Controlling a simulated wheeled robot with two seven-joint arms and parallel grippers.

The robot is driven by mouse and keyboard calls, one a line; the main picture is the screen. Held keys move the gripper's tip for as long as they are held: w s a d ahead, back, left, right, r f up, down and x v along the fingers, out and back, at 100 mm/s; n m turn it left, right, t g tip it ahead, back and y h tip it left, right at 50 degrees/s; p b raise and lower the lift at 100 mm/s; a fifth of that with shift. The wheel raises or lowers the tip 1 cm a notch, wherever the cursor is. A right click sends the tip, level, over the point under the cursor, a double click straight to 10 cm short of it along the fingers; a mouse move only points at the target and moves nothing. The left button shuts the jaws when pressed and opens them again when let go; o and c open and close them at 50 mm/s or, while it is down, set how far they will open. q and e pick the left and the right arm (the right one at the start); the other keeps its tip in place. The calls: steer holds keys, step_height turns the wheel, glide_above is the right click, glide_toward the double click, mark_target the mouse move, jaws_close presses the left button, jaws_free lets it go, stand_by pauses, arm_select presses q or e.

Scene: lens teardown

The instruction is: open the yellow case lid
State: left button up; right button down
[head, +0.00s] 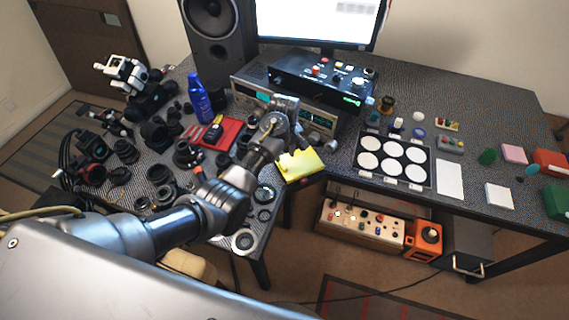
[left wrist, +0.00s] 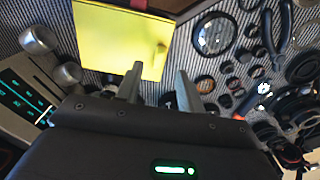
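The yellow case (head: 303,167) lies near the table's front inner corner in the head view, and it fills the upper left of the left wrist view (left wrist: 118,42). Its top looks flat, with a small raised tab near one corner; I cannot tell for sure whether the lid is fully shut. My left gripper (head: 298,146) is above and beside the case. In the left wrist view its two fingers (left wrist: 157,80) stand apart with nothing between them. One fingertip overlaps the near edge of the case; contact is unclear. My right gripper is not in view.
Lens rings and barrels crowd the left table, with a red tray (head: 222,133) and a blue bottle (head: 199,98). Instruments (head: 322,82) stand behind the case. A board of white discs (head: 392,160) lies right. The case is close to the table edge.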

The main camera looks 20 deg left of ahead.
mark_target(284, 167)
arm_select(q)
step_height(284, 167, down, 7)
steer(key=shift+r, duration=0.1)
stand_by(0.3)
jaws_close()
